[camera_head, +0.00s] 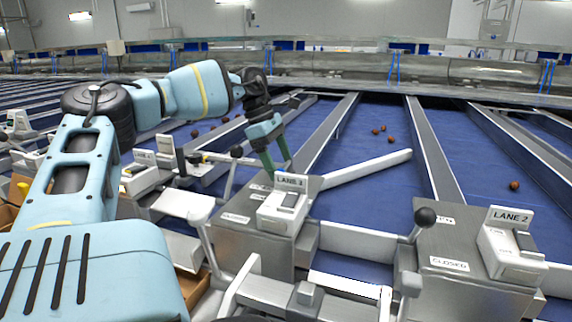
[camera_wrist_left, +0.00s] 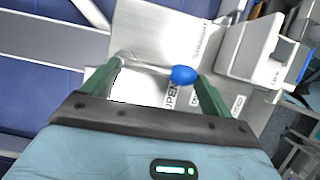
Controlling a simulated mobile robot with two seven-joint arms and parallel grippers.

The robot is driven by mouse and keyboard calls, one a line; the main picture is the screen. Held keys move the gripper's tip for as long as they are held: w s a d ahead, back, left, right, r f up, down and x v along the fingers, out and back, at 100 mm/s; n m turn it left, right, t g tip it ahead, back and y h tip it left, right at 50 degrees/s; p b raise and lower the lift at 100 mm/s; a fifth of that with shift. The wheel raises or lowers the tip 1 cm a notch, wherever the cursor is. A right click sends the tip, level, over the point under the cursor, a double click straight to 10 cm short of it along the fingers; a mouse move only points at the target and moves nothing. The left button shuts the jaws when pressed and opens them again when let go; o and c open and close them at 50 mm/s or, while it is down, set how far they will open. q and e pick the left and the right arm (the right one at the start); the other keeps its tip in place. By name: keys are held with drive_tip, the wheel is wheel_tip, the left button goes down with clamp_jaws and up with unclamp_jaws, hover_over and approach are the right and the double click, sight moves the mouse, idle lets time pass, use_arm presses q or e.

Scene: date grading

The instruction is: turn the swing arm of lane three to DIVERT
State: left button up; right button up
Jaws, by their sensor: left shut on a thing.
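The lane three station is a grey box with a white housing marked LANE 3 (camera_head: 290,181). A long pale swing arm (camera_head: 365,168) slants from it across the blue belt, up to the right. My left gripper (camera_head: 277,172) reaches down just behind the LANE 3 housing, which hides its fingertips. In the left wrist view, a blue knob (camera_wrist_left: 184,75) on a thin metal lever lies between the green fingers (camera_wrist_left: 160,75), above a plate marked OPEN. My left gripper is shut on this lever; the exact contact is hard to see. My right gripper is not in view.
The LANE 2 station (camera_head: 508,240) stands at the right, with a black-knobbed lever (camera_head: 425,216) beside it. Another black-knobbed lever (camera_head: 236,153) stands left of my gripper. Several brown dates (camera_head: 383,130) lie on the blue belts between metal dividers (camera_head: 433,150).

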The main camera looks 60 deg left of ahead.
use_arm(q)
drive_tip(key=shift+a+m, duration=0.1)
drive_tip(key=shift+m, duration=0.2)
drive_tip(key=o, duration=1.2)
drive_tip(key=shift+s+r, duration=0.1)
drive_tip(key=v, duration=0.7)
drive_tip(key=shift+a+r, duration=0.2)
drive_tip(key=shift+r, duration=0.1)
drive_tip(key=shift+f, duration=0.1)
